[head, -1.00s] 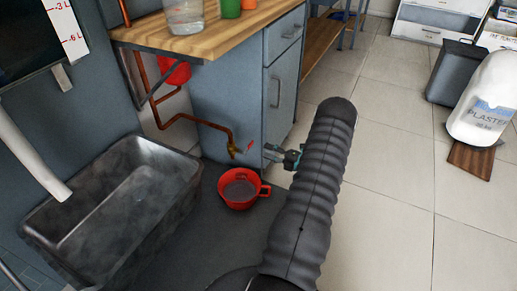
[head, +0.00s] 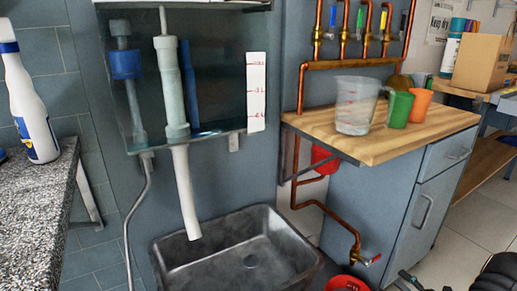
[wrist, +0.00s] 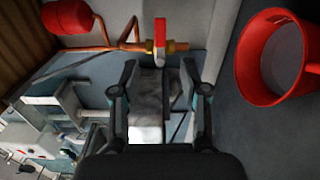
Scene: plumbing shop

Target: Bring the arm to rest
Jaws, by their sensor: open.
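My gripper (wrist: 158,78) is open in the wrist view, with a clear gap between its two fingers and nothing held. In the head view only a dark piece of my arm shows at the bottom right corner, with a small part of the gripper near the bottom edge. A red cup (wrist: 250,58) with greyish contents stands to the right of the fingers in the wrist view, apart from them. Its rim also shows at the bottom of the head view (head: 345,280). A brass valve with a red handle (wrist: 160,32) appears beyond the fingertips.
A dark sink (head: 180,270) stands below a white pipe (head: 185,190). The wooden counter (head: 425,133) holds a clear jug (head: 355,105), a green cup (head: 398,110) and an orange cup (head: 421,106). A copper pipe (head: 325,214) runs below it. Open tiled floor (head: 465,240) lies at right.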

